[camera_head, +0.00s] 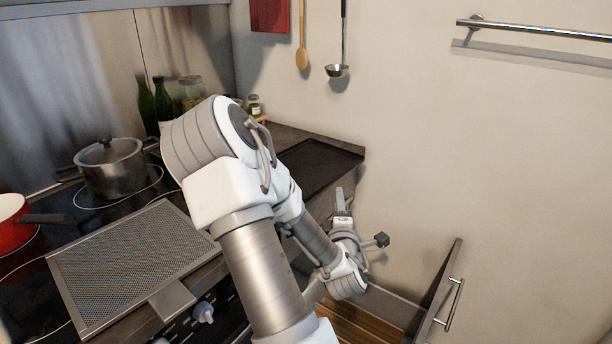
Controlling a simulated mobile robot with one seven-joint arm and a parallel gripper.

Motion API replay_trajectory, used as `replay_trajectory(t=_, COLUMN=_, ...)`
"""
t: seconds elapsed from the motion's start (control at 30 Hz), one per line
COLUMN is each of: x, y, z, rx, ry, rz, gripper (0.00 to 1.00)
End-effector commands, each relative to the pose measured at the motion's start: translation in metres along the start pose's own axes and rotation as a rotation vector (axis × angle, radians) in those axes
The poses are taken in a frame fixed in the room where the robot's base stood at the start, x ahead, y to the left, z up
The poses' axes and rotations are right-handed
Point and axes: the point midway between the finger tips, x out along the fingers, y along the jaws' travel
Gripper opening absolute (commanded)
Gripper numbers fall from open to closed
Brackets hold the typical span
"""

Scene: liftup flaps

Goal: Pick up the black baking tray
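The black baking tray (322,163) lies flat on the dark countertop in the back right corner, by the wall. My arm covers its left part. My gripper (341,196) is in front of the counter's right end, close to the tray's near right side and apart from it as far as I can see. Its fingers point up in the picture, toward the tray. The fingers show small and nearly edge-on, so I cannot tell whether they are open or shut. Nothing is visible between them.
A mesh splatter screen (130,262) lies over the cooktop and the counter's front edge. A steel pot (112,168) and a red pan (12,222) stand on the cooktop. Bottles (147,105) stand behind my arm. An open cabinet door (440,290) stands at the lower right.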

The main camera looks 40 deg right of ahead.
Motion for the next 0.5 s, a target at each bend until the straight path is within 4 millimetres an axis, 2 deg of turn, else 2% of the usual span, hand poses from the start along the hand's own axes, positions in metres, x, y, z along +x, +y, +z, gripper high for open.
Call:
replay_trajectory(t=0.1, x=0.025, y=0.000, z=0.000, rx=0.000, ry=0.001, rz=0.002, gripper=0.40)
replay_trajectory(t=0.2, x=0.039, y=0.000, z=0.000, rx=0.000, ry=0.000, rz=0.001, gripper=0.40)
replay_trajectory(t=0.5, x=0.060, y=-0.001, z=-0.002, rx=0.000, ry=0.001, rz=0.000, gripper=0.40)
